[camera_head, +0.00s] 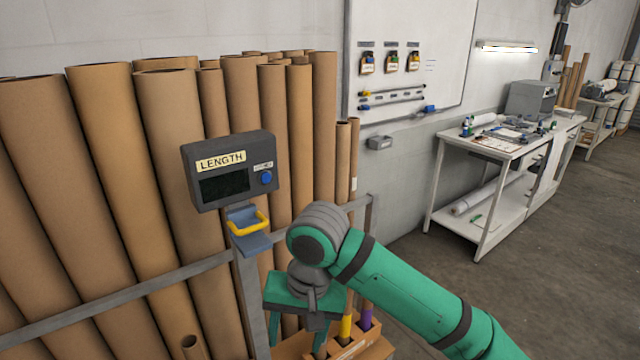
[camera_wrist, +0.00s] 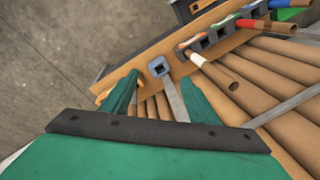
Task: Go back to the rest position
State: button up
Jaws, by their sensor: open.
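My arm is green with dark grey joints and reaches in from the lower right of the head view. My gripper (camera_head: 298,334) points down in front of the tube rack, below and right of the LENGTH box (camera_head: 229,172). Its two green fingers stand apart, with no object seen held. In the wrist view the open fingers of my gripper (camera_wrist: 160,97) show too. A grey post (camera_wrist: 174,99) with a square bluish end appears between them; I cannot tell how far beyond the fingers it is.
Brown cardboard tubes (camera_head: 110,150) lean behind a grey rail (camera_head: 120,297). A tray (camera_head: 350,347) with yellow and purple tubes lies just right of the gripper. A blue-grey holder (camera_head: 249,241) with a yellow loop sits under the box. A white workbench (camera_head: 484,147) stands right; floor there is clear.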

jog(key=w+a+m+t+y, duration=0.1)
jog(key=w+a+t+y, duration=0.2)
jog(key=a+t+y, duration=0.5)
jog(key=w+a+m+t+y, duration=0.1)
jog(key=w+a+y, duration=0.25)
jog(key=a, duration=0.85)
jog(key=s+d+f+m+t+h, duration=0.35)
jog(key=s+d+f+h, duration=0.2)
jog(key=f, duration=0.35)
jog(key=s+d+f+m+t+h, duration=0.35)
jog(key=s+d+f, duration=0.3)
jog(key=f, duration=0.25)
jog(key=s+d+f+n+h, duration=0.1)
jog(key=s+d+n, duration=0.2)
jog(key=s, duration=0.5)
jog(key=s+d+f+n+h, duration=0.2)
jog(key=s+d, duration=0.3)
jog(key=s, duration=0.4)
jog(key=s+d+f+n+g+h, duration=0.1)
jog(key=s+d+n, duration=0.3)
jog(key=s, duration=0.4)
jog(key=shift+s+d+f+n, duration=0.15)
jog(key=shift+d+f+n, duration=0.1)
jog(key=shift+n, duration=0.05)
jog(key=shift+h, duration=0.25)
